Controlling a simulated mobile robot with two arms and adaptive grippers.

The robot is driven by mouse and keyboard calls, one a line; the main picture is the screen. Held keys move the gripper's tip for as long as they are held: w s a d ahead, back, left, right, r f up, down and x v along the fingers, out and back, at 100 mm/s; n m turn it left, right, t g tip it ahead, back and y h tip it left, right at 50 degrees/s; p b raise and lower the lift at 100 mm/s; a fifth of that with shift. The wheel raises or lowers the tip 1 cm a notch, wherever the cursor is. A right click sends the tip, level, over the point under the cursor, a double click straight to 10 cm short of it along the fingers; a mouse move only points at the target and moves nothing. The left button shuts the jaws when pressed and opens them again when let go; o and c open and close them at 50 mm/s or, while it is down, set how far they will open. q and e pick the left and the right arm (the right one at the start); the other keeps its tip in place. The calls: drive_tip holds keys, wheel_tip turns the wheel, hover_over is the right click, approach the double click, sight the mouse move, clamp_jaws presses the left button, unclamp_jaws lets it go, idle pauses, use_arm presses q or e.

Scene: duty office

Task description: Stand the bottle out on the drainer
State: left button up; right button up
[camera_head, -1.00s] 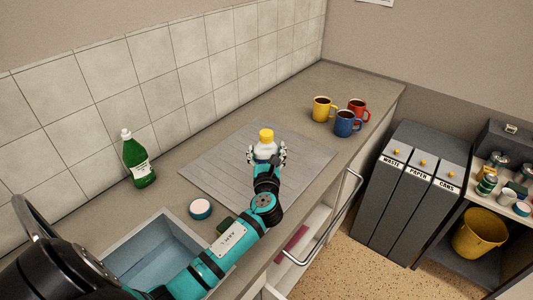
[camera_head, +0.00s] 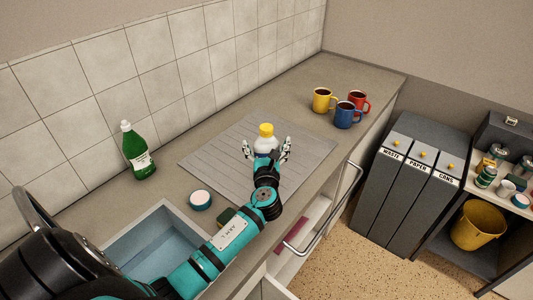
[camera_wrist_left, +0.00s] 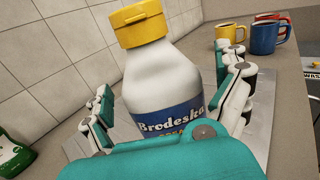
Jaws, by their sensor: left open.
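The bottle (camera_head: 266,141) is white with a yellow cap and stands upright on the grey ribbed drainer (camera_head: 215,159). In the left wrist view the bottle (camera_wrist_left: 158,75) shows a blue label reading "Brodeska". My left gripper (camera_head: 267,150) is open, with its fingers spread on either side of the bottle and apart from it. The fingers also show in the left wrist view (camera_wrist_left: 165,110). The bottle's base is hidden behind the gripper. My right gripper is not in view.
A green bottle (camera_head: 138,153) stands by the tiled wall. A round teal-and-white tin (camera_head: 200,200) sits near the sink (camera_head: 150,243). Yellow (camera_head: 322,100), blue (camera_head: 346,116) and red (camera_head: 360,102) mugs stand beyond the drainer. Grey bins (camera_head: 410,190) stand right of the counter.

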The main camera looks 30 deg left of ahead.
use_arm(q)
drive_tip(key=b+v, duration=0.2)
drive_tip(key=v, duration=1)
drive_tip(key=shift+w, duration=0.1)
